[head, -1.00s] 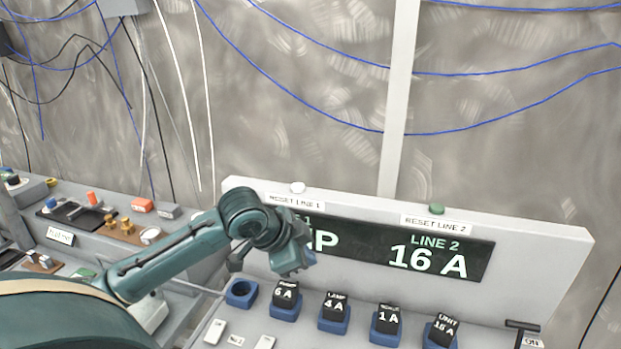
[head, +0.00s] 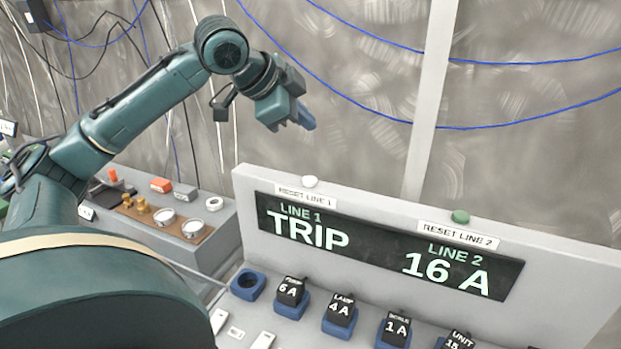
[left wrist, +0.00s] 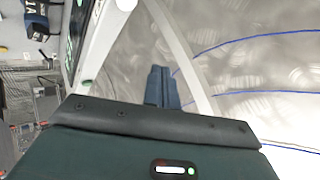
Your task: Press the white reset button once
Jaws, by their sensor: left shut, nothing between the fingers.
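The white reset button (head: 310,181) sits on the top edge of the panel, above the label "RESET LINE 1" (head: 305,195). The display (head: 385,245) below reads "LINE 1 TRIP" and "LINE 2 16 A". My left gripper (head: 306,121) is shut and empty, up in the air above the white button and apart from it in the head view. Its blue fingers also show together in the left wrist view (left wrist: 161,87). A green button (head: 460,216) sits further right above "RESET LINE 2". My right gripper is not in view.
Several labelled black plugs in blue sockets stand below the display, such as the "6 A" one (head: 290,291). An empty blue socket (head: 248,284) is at their left. A side bench (head: 205,250) with knobs and dials is at left. Blue cables hang on the wall behind.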

